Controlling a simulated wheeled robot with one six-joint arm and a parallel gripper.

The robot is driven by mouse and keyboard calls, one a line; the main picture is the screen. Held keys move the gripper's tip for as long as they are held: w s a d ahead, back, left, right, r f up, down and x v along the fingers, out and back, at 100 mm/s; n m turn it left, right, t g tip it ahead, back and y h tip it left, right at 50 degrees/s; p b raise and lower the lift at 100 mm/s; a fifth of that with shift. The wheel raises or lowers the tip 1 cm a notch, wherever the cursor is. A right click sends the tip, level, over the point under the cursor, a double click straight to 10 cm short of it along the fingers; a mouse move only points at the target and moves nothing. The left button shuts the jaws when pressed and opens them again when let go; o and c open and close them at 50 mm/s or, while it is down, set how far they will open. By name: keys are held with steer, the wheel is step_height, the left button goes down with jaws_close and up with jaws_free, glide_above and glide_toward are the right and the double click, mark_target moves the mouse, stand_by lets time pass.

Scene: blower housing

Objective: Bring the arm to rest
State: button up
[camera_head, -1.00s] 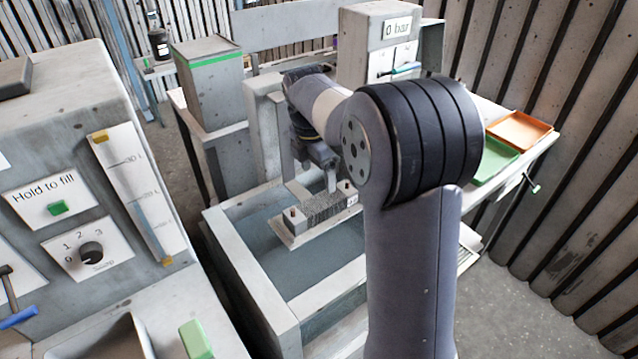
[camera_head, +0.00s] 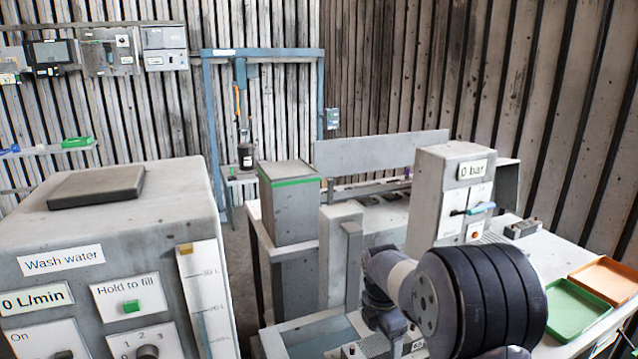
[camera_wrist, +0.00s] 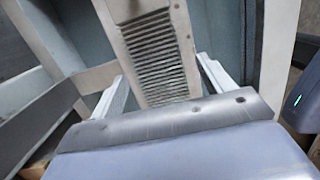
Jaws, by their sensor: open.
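My arm shows at the lower right of the head view, with a black ribbed joint and a grey-white link. My gripper (camera_wrist: 165,90) is seen in the wrist view with its two pale fingers spread apart. Between and beyond the fingers is a pale bar with a dark ribbed block (camera_wrist: 158,50). It lies over a grey-blue basin (camera_wrist: 225,25), and I cannot tell whether the fingers touch it. In the head view the fingers are hidden behind my arm and the lower edge.
A wash water console (camera_head: 110,230) stands at left. A grey box with a green rim (camera_head: 290,205) and a "0 bar" housing (camera_head: 445,195) stand behind the basin. A green tray (camera_head: 575,312) and an orange tray (camera_head: 608,280) lie on the bench at right. A blue frame (camera_head: 213,120) stands behind.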

step_height(320, 180, down, 2)
steer(key=shift+d+f, duration=0.1)
steer(key=shift+r, duration=0.6)
steer(key=shift+f, duration=0.15)
